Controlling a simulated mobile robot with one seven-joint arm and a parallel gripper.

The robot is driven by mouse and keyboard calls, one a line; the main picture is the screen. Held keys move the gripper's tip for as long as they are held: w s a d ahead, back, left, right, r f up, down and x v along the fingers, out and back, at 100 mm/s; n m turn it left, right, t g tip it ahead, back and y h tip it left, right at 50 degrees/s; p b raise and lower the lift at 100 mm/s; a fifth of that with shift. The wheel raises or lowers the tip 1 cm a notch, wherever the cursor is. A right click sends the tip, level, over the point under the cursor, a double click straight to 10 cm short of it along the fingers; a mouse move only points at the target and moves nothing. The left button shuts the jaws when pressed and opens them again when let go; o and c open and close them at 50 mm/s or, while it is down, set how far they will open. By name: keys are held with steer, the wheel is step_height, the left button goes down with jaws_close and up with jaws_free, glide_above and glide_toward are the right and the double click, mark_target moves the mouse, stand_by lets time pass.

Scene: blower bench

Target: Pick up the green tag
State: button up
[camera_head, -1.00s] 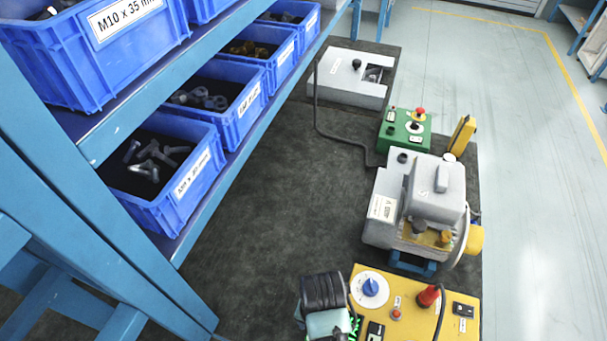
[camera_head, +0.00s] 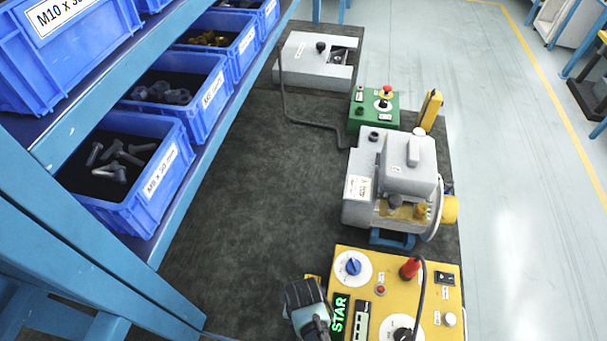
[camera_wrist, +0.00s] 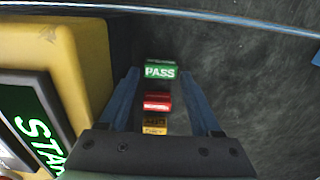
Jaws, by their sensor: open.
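The green tag (camera_wrist: 160,70), marked PASS in white, lies on the dark bench mat in the wrist view. It is the farthest of a short row, with a red tag (camera_wrist: 157,103) and a yellow tag (camera_wrist: 154,127) nearer to me. My gripper (camera_wrist: 164,76) is open, its two blue fingers on either side of the row. The green tag shows between and just past the fingertips, and I cannot tell the height gap. In the head view my gripper (camera_head: 312,318) is at the bottom beside the yellow panel, and the green tag is hidden there.
The yellow control panel (camera_head: 440,318) stands close on the gripper's left in the wrist view (camera_wrist: 75,45). The grey blower (camera_head: 385,180), a green box (camera_head: 373,112) and a grey case (camera_head: 315,62) stand farther along. Blue bins (camera_head: 140,180) fill the left rack.

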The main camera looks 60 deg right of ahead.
steer(key=shift+w+f, duration=0.1)
steer(key=shift+f, duration=0.9)
steer(key=c, duration=1)
